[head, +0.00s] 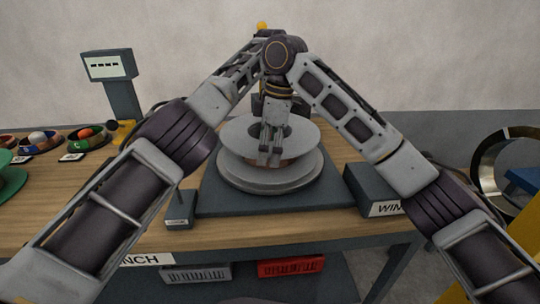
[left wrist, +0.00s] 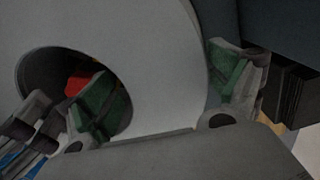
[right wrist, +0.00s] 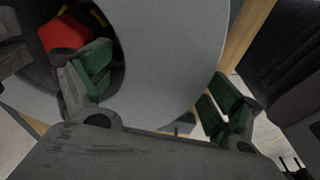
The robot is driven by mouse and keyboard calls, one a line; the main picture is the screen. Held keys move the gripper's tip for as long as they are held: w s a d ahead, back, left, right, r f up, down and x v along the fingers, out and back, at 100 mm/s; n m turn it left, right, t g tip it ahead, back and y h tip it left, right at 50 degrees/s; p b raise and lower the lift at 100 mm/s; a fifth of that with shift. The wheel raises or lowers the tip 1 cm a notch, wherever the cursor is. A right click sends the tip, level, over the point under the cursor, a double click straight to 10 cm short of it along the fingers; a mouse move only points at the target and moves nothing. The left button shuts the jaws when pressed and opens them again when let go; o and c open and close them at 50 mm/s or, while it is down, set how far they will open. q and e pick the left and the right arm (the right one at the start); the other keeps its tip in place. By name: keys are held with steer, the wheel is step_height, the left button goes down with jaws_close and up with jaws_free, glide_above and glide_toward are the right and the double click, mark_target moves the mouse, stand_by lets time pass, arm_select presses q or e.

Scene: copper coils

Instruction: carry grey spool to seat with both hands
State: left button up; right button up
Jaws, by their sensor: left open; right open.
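The grey spool (head: 240,138) lies flat, with a wide upper flange, a strip of copper between and a lower flange (head: 236,180), on a dark plate (head: 210,202) on the bench. Both my arms reach over it and meet at its centre, their hands overlapping there. In the left wrist view my left gripper (left wrist: 165,90) is open, one green-padded finger at the spool's hole and the other beyond its rim. In the right wrist view my right gripper (right wrist: 157,88) is open in the same way. Whether the pads touch the spool cannot be told. No seat is clearly identifiable.
A dark box with a cut-off "WIN" label (head: 388,208) stands right of the plate. A small labelled block (head: 179,210) is at left front. Colored bowls (head: 85,138), a green spool (head: 8,180) and a sign post (head: 108,66) are left. Bins (head: 290,267) sit below.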

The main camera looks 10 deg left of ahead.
steer(key=shift+w, duration=0.1)
arm_select(q)
steer(key=shift+a+r, duration=0.1)
steer(key=shift+r, duration=0.1)
arm_select(e)
steer(key=shift+d+r, duration=0.1)
steer(key=shift+r, duration=0.1)
arm_select(q)
steer(key=shift+r+p, duration=0.3)
steer(key=shift+p, duration=0.25)
arm_select(e)
steer(key=shift+r, duration=0.35)
arm_select(q)
step_height(320, 180, up, 11)
steer(key=p, duration=1.1)
arm_select(e)
step_height(320, 180, up, 11)
arm_select(q)
steer(key=shift+s, duration=0.1)
steer(key=shift+s+r, duration=0.1)
steer(key=shift+s, duration=0.15)
arm_select(e)
step_height(320, 180, up, 12)
steer(key=d, duration=0.1)
steer(key=shift+s+d, duration=0.2)
steer(key=shift+d, duration=0.2)
stand_by(0.6)
